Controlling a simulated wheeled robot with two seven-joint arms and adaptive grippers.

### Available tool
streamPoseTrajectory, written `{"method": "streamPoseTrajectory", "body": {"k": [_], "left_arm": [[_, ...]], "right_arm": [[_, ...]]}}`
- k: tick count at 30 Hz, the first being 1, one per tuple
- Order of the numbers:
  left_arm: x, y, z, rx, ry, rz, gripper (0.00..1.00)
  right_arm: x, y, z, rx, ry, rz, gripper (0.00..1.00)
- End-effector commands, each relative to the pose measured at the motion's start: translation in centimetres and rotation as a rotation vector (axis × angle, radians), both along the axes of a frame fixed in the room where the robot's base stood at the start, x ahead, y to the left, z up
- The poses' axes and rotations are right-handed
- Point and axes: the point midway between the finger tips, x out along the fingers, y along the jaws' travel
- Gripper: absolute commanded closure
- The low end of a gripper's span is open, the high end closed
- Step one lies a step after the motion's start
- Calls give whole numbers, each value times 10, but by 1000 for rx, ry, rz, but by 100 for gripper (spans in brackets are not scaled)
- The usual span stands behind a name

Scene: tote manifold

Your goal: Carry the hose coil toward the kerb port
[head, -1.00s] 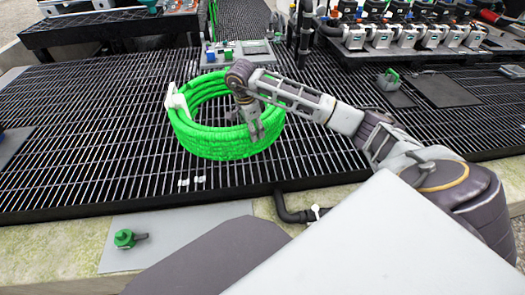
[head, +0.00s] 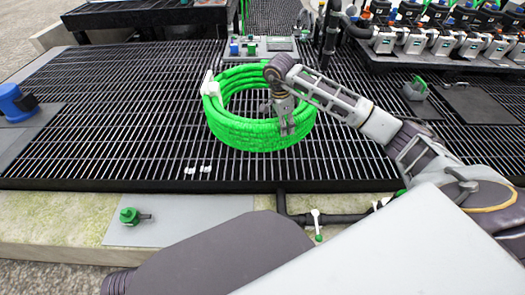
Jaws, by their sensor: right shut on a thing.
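The bright green hose coil (head: 245,132) is on or just above the black grating in the middle of the head view; I cannot tell whether it touches. A white fitting (head: 211,88) is at its upper left. My right gripper (head: 287,128) points down at the coil's right side and is shut on the coil wall. A green-capped fitting (head: 129,216) lies on a grey plate on the front kerb; whether it is the kerb port I cannot tell. My left gripper is not in view.
Black grating (head: 100,120) spreads around the coil, with free room to its left. A blue fitting (head: 14,102) stands at the far left. A row of valves (head: 440,40) is at the back right. A dark pipe with a green-tipped handle (head: 317,224) runs along the front kerb.

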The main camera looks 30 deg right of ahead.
Motion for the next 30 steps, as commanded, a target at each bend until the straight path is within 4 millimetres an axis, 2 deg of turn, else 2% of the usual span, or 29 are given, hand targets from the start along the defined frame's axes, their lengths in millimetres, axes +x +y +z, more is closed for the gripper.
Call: {"method": "streamPoseTrajectory", "body": {"k": [8,14,30], "left_arm": [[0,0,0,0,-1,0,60],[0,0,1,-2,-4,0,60],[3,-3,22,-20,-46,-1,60]], "right_arm": [[3,0,4,0,-14,-2,100],[2,0,-2,2,-12,-2,100],[3,0,-55,1,-13,-2,100]]}}
